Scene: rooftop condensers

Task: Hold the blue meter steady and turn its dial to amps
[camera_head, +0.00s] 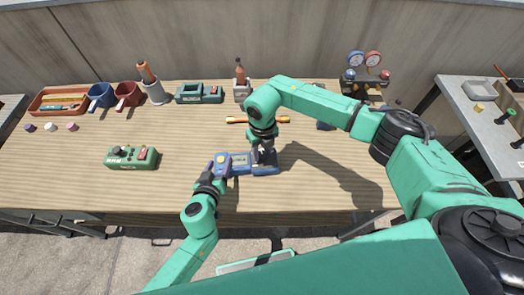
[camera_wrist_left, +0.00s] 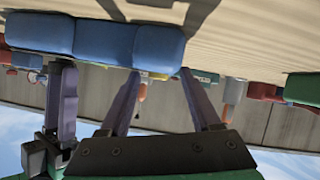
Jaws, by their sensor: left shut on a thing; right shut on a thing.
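The blue meter (camera_head: 238,161) lies flat on the wooden table near its front edge; its blue body also shows in the left wrist view (camera_wrist_left: 105,42). My left gripper (camera_head: 219,168) is shut on the meter's left end. My right gripper (camera_head: 263,157) comes down from above and is shut at the right part of the meter, where the dial appears to be. The dial itself is hidden by the fingers, so its setting cannot be read.
A green device (camera_head: 131,157) lies to the left on the table (camera_head: 70,180). An orange-handled screwdriver (camera_head: 245,120) lies behind the meter. Cups, a red tray (camera_head: 59,101), a teal case (camera_head: 199,93) and a gauge set (camera_head: 364,75) line the back.

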